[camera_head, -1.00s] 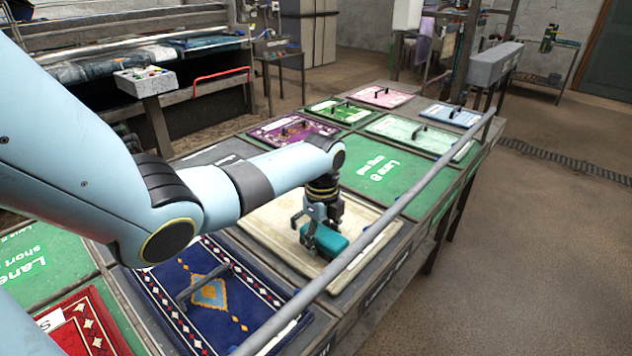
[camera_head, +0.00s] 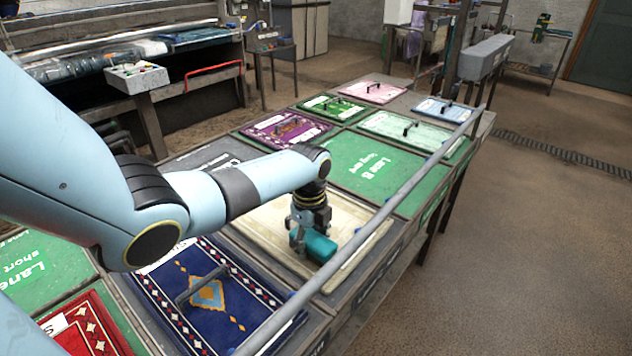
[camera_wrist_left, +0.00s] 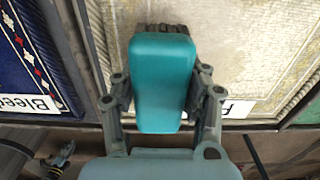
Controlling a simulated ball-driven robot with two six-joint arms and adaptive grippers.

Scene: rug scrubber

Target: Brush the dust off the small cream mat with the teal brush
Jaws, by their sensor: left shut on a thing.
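The small cream mat (camera_head: 258,229) lies on the bench under my left arm, and its speckled surface with a ribbed border also shows in the left wrist view (camera_wrist_left: 245,50). My left gripper (camera_head: 305,238) is shut on the teal brush (camera_head: 320,247). In the left wrist view both fingers clasp the sides of the teal brush (camera_wrist_left: 160,80), and its dark bristles show at the far end. The brush is over the mat near its front edge; whether the bristles touch is hidden. My right gripper is not in view.
A long grey rail (camera_head: 375,222) runs along the bench front, close to the brush. A blue patterned mat (camera_head: 215,300) lies nearer, a purple mat (camera_head: 285,130) and a green lane panel (camera_head: 375,170) beyond. Other small mats lie at the far end.

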